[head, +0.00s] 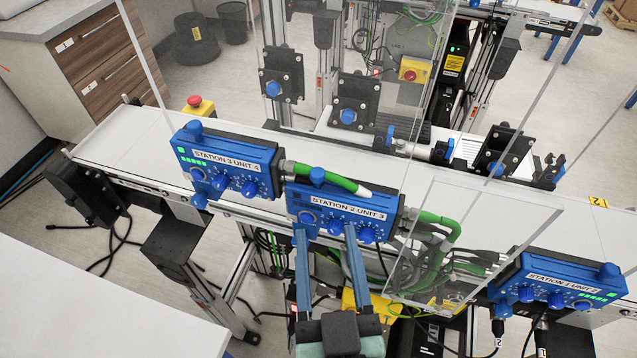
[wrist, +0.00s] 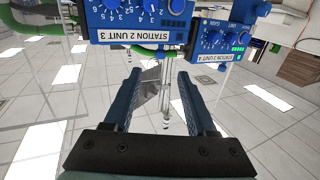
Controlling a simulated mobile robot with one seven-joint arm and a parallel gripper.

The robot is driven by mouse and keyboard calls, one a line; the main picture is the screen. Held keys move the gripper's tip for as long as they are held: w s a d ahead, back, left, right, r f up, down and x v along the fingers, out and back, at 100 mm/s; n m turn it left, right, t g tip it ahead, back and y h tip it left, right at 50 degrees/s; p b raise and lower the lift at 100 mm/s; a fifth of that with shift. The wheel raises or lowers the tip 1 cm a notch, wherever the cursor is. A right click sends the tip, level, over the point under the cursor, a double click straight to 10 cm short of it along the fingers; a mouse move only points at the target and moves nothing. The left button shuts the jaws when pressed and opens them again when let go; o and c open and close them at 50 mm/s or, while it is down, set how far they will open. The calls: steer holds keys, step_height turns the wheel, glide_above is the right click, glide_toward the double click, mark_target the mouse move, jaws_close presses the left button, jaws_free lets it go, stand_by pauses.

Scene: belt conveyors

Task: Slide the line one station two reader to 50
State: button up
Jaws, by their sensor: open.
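The blue reader box labelled STATION 2 UNIT 3 (head: 341,213) sits on the near side of the belt conveyor, in the middle of the head view. It has several blue knobs on its face and a blue knob on top (head: 317,176). In the wrist view the same box (wrist: 135,28) appears upside down at the top. My gripper (head: 327,231) is open, its two blue-grey fingers reaching up in front of the lower part of this box. In the wrist view the open gripper (wrist: 159,74) holds nothing between its fingers. Whether a fingertip touches the box I cannot tell. No scale reading of 50 is legible.
A similar blue box, STATION 3 UNIT 4 (head: 224,164), stands close to the left. STATION 1 UNIT 2 (head: 558,282) is farther right. Green cables (head: 437,228) and a clear panel (head: 480,235) lie right of the middle box. A red stop button (head: 194,101) stands behind.

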mark_target(318, 181)
steer(key=w+p, duration=0.1)
steer(key=w, duration=0.2)
steer(key=w+p, duration=0.1)
steer(key=w, duration=0.1)
steer(key=w+p, duration=0.1)
steer(key=w, duration=0.2)
steer(key=shift+w+a+r, duration=0.15)
steer(key=shift+w+a, duration=0.2)
steer(key=shift+w, duration=0.55)
jaws_close()
stand_by(0.6)
